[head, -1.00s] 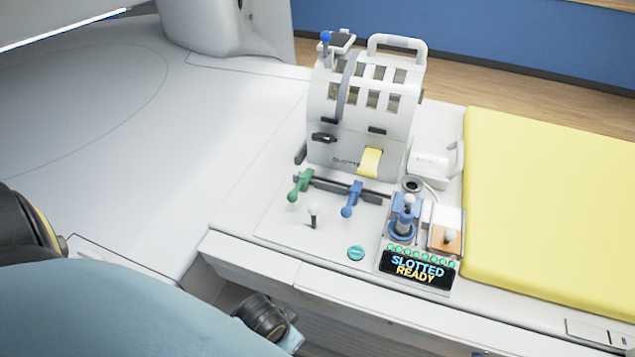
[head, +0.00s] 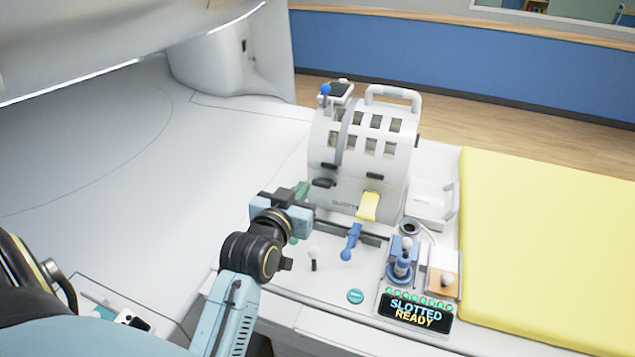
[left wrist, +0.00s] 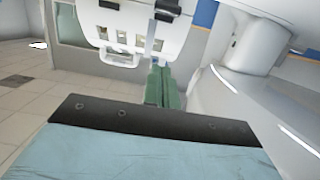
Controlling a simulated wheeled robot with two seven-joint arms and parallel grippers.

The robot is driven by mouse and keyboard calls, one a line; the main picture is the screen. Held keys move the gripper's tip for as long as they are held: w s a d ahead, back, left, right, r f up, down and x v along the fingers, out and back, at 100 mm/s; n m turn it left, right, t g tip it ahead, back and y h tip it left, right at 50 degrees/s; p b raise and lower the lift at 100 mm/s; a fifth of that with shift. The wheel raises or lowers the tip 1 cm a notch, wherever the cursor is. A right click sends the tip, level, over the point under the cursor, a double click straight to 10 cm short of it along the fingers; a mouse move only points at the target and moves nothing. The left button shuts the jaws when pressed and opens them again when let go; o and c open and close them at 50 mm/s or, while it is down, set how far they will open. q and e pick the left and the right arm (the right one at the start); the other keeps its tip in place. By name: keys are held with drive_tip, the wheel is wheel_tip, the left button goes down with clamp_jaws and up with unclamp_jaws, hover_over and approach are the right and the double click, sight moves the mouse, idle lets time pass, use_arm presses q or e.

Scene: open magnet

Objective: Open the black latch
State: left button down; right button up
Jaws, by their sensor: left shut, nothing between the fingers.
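The black latch (head: 324,183) is a small dark piece on the lower left front of the white slotted drum device (head: 350,190). My left gripper (head: 304,186) has green fingers, pressed together and empty. In the head view it is just left of the latch, over the front left of the device; I cannot tell whether it touches. In the left wrist view the shut fingers (left wrist: 162,70) point toward the device, which has dark pieces (left wrist: 168,9) at the top edge; I cannot tell which is the latch. My right gripper is out of view.
A green lever knob (head: 293,241) is partly hidden under my left gripper. A blue lever (head: 350,242), a white knob (head: 313,253) and a display reading SLOTTED READY (head: 413,312) are in front. A yellow pad (head: 550,250) lies at right. The white surface at left is clear.

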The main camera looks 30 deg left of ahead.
use_arm(q)
hover_over(324, 184)
drive_tip(key=s, duration=0.3)
drive_tip(key=f, duration=0.2)
drive_tip(key=shift+w+a+f+p, duration=0.1)
drive_tip(key=shift+w+f+p, duration=0.1)
drive_tip(key=shift+f, duration=0.8)
drive_tip(key=shift+w+a+f+p, duration=0.1)
drive_tip(key=shift+f+p, duration=0.05)
drive_tip(key=shift+f, duration=0.8)
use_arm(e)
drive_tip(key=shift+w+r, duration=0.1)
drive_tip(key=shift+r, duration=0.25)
use_arm(q)
drive_tip(key=shift+d, duration=0.1)
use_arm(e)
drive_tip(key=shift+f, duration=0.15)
